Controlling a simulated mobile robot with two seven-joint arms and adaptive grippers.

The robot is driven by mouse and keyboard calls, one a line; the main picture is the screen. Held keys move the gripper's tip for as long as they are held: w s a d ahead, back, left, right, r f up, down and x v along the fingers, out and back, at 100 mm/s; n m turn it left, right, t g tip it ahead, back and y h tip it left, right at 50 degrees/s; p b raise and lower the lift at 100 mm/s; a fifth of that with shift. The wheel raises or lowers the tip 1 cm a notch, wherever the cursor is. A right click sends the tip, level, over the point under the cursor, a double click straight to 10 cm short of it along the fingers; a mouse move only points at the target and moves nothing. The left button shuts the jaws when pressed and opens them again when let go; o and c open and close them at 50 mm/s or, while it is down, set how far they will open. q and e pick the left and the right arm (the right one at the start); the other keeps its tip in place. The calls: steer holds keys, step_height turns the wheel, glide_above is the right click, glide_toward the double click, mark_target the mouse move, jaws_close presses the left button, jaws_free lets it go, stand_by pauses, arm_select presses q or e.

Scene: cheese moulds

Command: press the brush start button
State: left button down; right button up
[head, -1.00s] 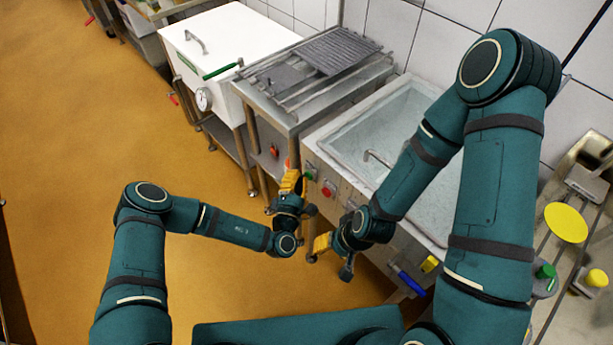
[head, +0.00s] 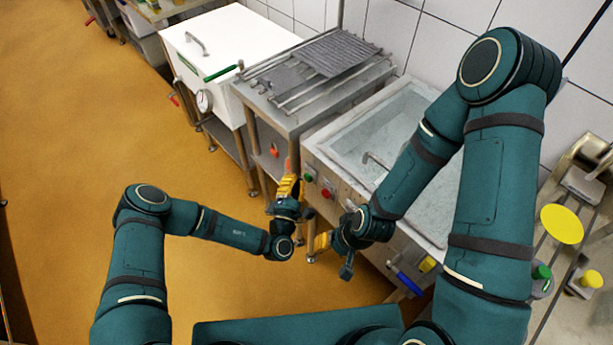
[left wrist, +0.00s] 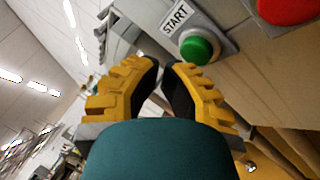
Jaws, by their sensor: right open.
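The green start button (head: 309,175) is on the front panel of the sink unit, left of a red button (head: 326,192). In the left wrist view the green button (left wrist: 198,47) sits on a grey plate under a START label (left wrist: 176,16). The red button (left wrist: 285,8) is partly cut off at the top right. My left gripper (head: 288,184) has yellow fingers, looks shut and empty, and is just left of the green button, apart from it. In its wrist view the fingertips (left wrist: 163,68) are below and left of the button. My right gripper (head: 322,241) is open and lower down, below the red button.
The sink (head: 385,135) lies behind the panel, with my right arm crossing it. A steel stand with a grate (head: 340,52) and a white vat (head: 215,50) stand to the left. A blue-handled item (head: 409,284) is at the sink's front. The floor at left is clear.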

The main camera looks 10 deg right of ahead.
arm_select(q)
steer(key=shift+s+a, duration=0.1)
steer(key=shift+a, duration=0.05)
steer(key=s+a+p, duration=0.1)
steer(key=a, duration=0.1)
steer(key=s+a+p, duration=0.2)
stand_by(0.6)
stand_by(0.8)
